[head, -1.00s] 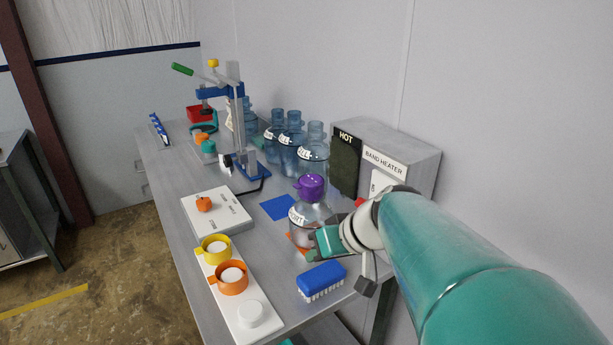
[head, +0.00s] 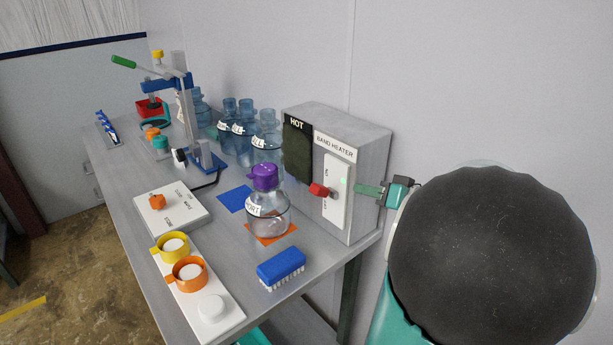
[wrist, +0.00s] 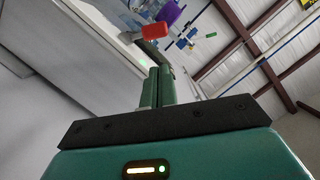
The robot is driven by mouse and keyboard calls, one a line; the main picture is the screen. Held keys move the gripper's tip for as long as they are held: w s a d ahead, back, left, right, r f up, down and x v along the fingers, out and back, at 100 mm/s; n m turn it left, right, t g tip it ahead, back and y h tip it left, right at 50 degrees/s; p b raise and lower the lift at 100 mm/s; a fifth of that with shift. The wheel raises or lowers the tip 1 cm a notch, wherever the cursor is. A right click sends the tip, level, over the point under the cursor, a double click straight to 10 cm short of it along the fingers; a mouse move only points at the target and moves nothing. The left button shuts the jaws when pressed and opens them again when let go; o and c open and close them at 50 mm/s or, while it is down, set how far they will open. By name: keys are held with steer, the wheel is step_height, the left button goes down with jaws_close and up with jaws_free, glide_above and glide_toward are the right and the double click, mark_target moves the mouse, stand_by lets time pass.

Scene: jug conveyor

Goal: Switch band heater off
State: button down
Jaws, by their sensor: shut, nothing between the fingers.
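The band heater (head: 368,150) is a grey box at the back right of the bench. Its white switch panel (head: 336,205) has ON marked above OFF and a small green light, which looks lit. A red-knobbed lever (head: 318,190) sticks out from this panel; which setting it is at is hard to tell. The red knob also shows in the wrist view (wrist: 155,31), beyond my fingertips. My gripper (head: 358,188) is shut and empty, just right of the panel and pointing at it. Its closed fingers show in the wrist view (wrist: 155,72), apart from the knob.
A purple-capped clear jug (head: 268,212) stands on an orange mat left of the heater. A blue brush (head: 281,267) lies at the bench's front. Blue jugs (head: 240,135) and a press (head: 190,110) stand farther back.

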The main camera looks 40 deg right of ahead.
mark_target(320, 191)
steer(key=x, duration=1)
steer(key=shift+d, duration=0.15)
stand_by(0.6)
steer(key=shift+f, duration=0.1)
